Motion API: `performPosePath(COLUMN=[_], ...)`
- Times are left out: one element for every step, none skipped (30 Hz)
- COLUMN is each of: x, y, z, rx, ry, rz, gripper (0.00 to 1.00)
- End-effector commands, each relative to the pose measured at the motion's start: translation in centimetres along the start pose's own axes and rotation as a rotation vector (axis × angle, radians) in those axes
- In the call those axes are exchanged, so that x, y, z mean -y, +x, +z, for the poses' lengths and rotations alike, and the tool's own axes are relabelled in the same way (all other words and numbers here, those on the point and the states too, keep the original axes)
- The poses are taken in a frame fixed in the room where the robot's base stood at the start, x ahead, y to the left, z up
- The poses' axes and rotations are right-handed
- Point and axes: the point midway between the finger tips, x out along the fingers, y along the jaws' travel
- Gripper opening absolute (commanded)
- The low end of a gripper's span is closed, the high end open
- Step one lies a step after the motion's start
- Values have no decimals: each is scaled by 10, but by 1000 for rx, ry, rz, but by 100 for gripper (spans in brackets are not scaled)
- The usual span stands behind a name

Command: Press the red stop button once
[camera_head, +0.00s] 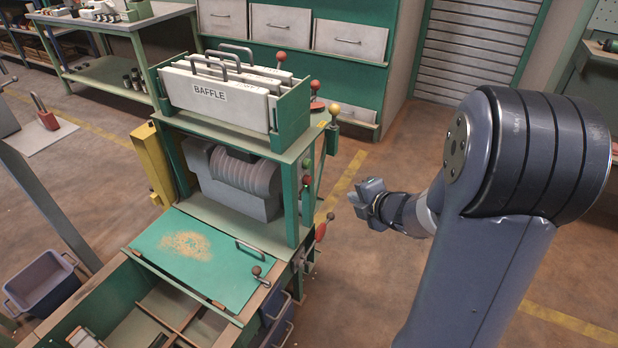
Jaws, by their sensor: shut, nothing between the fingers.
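Several red parts show on the green machine (290,190). A flat red round piece (317,105) sits at the top right corner, with a red ball knob (315,85) just above it. It looks most like a stop button, but it is small and I cannot be sure. My gripper (362,197) is shut and empty. It hangs in the air to the right of the machine, lower in the picture than the red round piece and apart from it.
White baffle plates (215,92) stand in the top rack. A yellow knob (334,109), a green knob (308,163), a dark red knob (306,180) and a red handle (320,232) line the machine's right side. Open floor (400,285) lies to the right.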

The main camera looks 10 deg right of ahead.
Motion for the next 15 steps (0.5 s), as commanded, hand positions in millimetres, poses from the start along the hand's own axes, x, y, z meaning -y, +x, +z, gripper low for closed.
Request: performPosePath(x=[0, 0, 0, 0, 0, 0, 0, -1, -2, -2, -3, -5, -7, -8, -11], y=[0, 0, 0, 0, 0, 0, 1, 1, 3, 4, 6, 8, 11, 14, 17], z=[0, 0, 0, 0, 0, 0, 0, -1, -2, -3, -4, -6, -8, -10, -13], rx=[0, 0, 0, 0, 0, 0, 0, 0, -1, -1, -1, -3, -3, -3, -4], ry=[0, 0, 0, 0, 0, 0, 0, 0, -1, -1, -1, -2, -3, -3, -4], rz=[0, 0, 0, 0, 0, 0, 0, 0, 0, 0, 1, 1, 1, 1, 2], gripper=[0, 0, 0, 0, 0, 0, 0, 0, 0, 0, 0, 0, 0, 0, 0])
